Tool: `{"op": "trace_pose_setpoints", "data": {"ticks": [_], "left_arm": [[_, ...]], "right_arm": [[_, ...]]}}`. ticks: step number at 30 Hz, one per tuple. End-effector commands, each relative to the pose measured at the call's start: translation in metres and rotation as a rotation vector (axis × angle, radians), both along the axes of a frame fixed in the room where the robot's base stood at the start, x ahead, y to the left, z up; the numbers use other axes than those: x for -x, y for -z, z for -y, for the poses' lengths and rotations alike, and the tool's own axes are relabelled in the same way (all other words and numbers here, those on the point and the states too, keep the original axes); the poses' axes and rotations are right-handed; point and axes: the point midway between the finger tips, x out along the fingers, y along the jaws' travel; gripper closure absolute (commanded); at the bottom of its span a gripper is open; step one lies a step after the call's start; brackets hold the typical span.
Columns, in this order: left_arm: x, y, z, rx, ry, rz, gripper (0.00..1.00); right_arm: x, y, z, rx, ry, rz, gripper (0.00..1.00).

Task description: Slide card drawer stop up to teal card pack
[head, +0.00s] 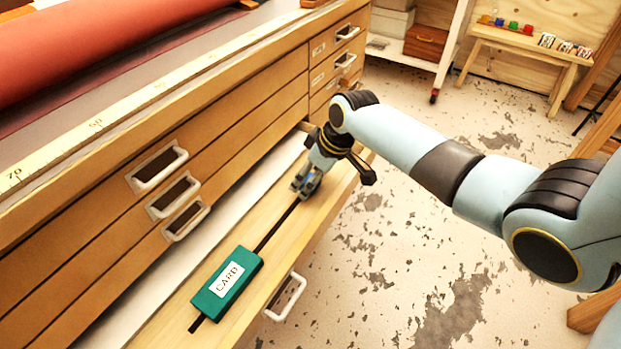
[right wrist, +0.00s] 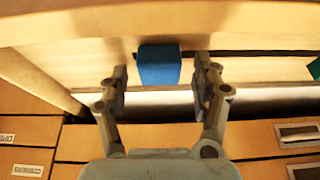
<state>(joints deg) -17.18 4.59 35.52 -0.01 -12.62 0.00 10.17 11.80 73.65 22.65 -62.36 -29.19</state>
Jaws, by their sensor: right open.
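The teal card pack (head: 227,284), with a white CARD label, lies across a dark slot in the open drawer's wooden top, toward the near end. Its edge shows at the right of the right wrist view (right wrist: 315,68). The blue stop (right wrist: 159,66) stands farther along the slot, apart from the pack. In the head view it is mostly hidden by my right gripper (head: 305,187). My right gripper is open, low over the slot, with one finger on each side of the stop. Contact cannot be told. My left gripper is not in view.
The open drawer has a white handle (head: 286,297) on its front. Closed drawers with handles (head: 157,168) rise beside it. A red roll (head: 90,45) lies on the cabinet top. The slot between stop and pack looks clear. A small bench (head: 530,42) stands far back.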

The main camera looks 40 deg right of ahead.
Motion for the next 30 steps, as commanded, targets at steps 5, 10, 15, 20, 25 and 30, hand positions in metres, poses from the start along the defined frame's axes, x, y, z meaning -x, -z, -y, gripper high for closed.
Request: {"op": "trace_pose_setpoints", "data": {"ticks": [5, 10, 15, 20, 25, 30], "left_arm": [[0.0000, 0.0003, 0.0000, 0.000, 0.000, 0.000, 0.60], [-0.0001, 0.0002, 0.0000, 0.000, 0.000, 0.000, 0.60], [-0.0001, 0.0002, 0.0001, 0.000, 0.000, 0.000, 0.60], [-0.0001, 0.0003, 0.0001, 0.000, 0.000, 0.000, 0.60], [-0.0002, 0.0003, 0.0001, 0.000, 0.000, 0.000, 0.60], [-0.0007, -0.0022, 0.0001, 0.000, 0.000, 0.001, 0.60]], "right_arm": [[-0.0012, 0.0011, -0.0003, 0.001, -0.001, 0.001, 0.35], [-0.0010, 0.0009, -0.0002, 0.000, 0.000, 0.001, 0.42], [-0.0009, 0.0010, 0.0000, 0.001, 0.000, 0.000, 0.65], [-0.0008, 0.0010, 0.0000, 0.001, 0.000, 0.000, 0.86], [-0.0008, 0.0009, 0.0000, 0.001, 0.000, 0.000, 1.00], [0.0006, 0.0003, -0.0028, 0.000, 0.000, 0.000, 1.00]]}}
